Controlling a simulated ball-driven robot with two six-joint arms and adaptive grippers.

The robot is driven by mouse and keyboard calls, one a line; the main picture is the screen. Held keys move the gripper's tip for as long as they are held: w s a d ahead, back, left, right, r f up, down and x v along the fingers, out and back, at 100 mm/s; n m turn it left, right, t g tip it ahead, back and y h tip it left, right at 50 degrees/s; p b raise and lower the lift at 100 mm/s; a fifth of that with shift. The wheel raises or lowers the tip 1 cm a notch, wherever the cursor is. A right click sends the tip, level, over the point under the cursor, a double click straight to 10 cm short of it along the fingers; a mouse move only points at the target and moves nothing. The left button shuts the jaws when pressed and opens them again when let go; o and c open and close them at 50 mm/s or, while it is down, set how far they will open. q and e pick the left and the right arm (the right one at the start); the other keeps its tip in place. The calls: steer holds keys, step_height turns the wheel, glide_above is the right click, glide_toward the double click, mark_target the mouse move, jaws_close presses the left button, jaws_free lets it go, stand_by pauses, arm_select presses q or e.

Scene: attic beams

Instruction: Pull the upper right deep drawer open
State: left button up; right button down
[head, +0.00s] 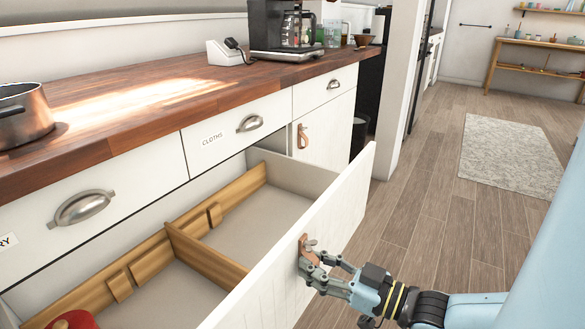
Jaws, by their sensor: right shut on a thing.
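The deep drawer (330,215) below the row of shallow drawers stands pulled well out, its white front angled across the view. Inside it are a grey floor and wooden dividers (205,255), with a red object (72,320) at the lower left. My right gripper (312,262) is shut on the brown drawer handle (304,248) on the drawer's front. The fingers partly cover the handle. My left gripper is not in view.
A wooden countertop (130,120) carries a pot (22,112) and a coffee maker (288,25). Open wooden floor (420,220) and a rug (510,155) lie to the right.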

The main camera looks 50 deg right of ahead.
steer(key=shift+s+d+p, duration=0.15)
steer(key=shift+s+p, duration=0.1)
steer(key=shift+s, duration=0.95)
steer(key=shift+s+d+p, duration=0.1)
steer(key=shift+s+p, duration=0.1)
steer(key=shift+s, duration=1)
steer(key=c, duration=1.2)
jaws_free()
steer(key=shift+d, duration=0.1)
steer(key=shift+o, duration=0.2)
steer(key=s, duration=1.2)
steer(key=shift+d, duration=0.4)
